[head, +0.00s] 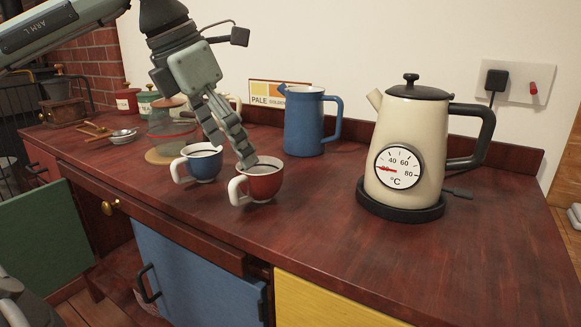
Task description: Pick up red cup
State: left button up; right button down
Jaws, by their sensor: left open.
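The red cup (263,183) stands upright on the dark red wooden counter, with its white handle toward the left. My left gripper (230,155) comes down from above at a slant. I cannot tell whether the fingertips touch either cup. The right gripper is not in view.
A blue cup (203,163) stands just left of the red cup. A blue jug (305,122) is behind, and a cream kettle (408,142) with a dial stands on a black base at right. The counter (330,230) is clear in front.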

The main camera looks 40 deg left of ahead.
aim_at(253, 177)
pick_arm(q)
jog(key=x, duration=0.2)
jog(key=shift+w+f, duration=0.25)
jog(key=shift+w, duration=0.15)
jog(key=x, duration=0.5)
jog(key=shift+w+d, duration=0.1)
jog(key=shift+w, duration=0.05)
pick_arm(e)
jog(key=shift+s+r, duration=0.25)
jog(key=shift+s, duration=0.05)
pick_arm(q)
jog(key=shift+c, duration=0.6)
jog(key=c, duration=1.2)
jog(key=shift+c, duration=0.3)
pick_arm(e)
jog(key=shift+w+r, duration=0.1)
pick_arm(q)
jog(key=shift+r, duration=0.2)
